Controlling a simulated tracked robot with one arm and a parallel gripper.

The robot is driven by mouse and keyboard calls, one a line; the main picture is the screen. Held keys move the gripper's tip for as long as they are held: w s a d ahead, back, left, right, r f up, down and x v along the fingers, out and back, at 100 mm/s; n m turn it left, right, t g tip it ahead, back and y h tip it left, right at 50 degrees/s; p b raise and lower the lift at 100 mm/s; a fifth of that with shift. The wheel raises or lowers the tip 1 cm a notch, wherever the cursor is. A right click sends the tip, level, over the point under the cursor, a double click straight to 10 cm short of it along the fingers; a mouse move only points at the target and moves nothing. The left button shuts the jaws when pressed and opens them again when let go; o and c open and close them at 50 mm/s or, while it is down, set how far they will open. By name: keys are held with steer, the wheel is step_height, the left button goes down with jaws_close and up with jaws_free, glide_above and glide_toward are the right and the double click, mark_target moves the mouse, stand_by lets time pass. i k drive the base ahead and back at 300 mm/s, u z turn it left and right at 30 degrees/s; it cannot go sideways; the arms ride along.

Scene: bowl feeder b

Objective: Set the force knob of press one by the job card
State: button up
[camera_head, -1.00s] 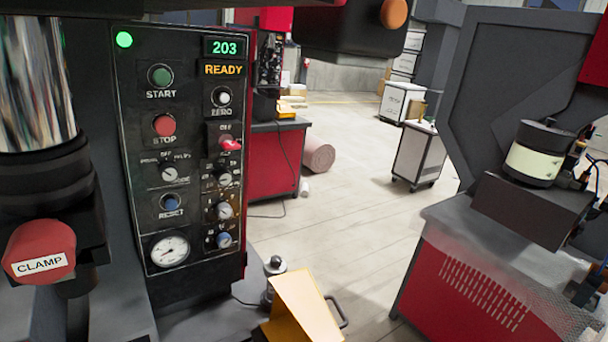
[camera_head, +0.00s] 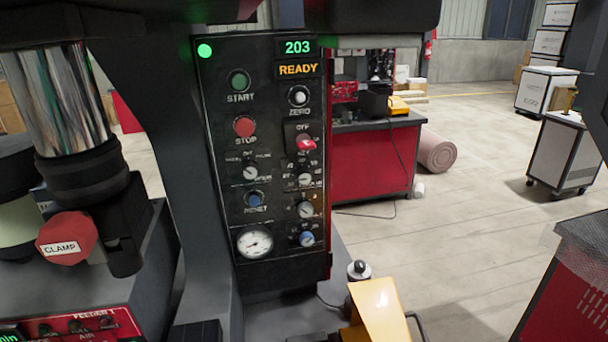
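The black control panel (camera_head: 265,160) of a press stands left of the middle. Its display (camera_head: 297,47) reads 203 in green, and below it READY (camera_head: 298,69) is lit in amber. Its right column holds a red-handled switch (camera_head: 306,144) and below it several small dials: an upper dial (camera_head: 305,180), a middle dial (camera_head: 306,210) and a blue-capped dial (camera_head: 307,239). Their labels are too small to read, so I cannot tell which is the force knob. A round white gauge (camera_head: 255,242) sits at the lower left of the panel. No job card can be made out. My gripper is not in view.
A red CLAMP knob (camera_head: 66,238) and a shiny cylinder (camera_head: 55,95) are at left. A yellow guard (camera_head: 378,308) stands below the panel. A red bench (camera_head: 375,158) and a white cart (camera_head: 561,158) are behind. The floor (camera_head: 445,235) between is clear.

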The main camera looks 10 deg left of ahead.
mark_target(303, 176)
steer(key=u, duration=0.2)
steer(key=k, duration=1.15)
steer(key=z, duration=0.7)
steer(key=i, duration=0.85)
steer(key=z, duration=0.35)
steer(key=i, duration=0.95)
steer(key=u, duration=0.55)
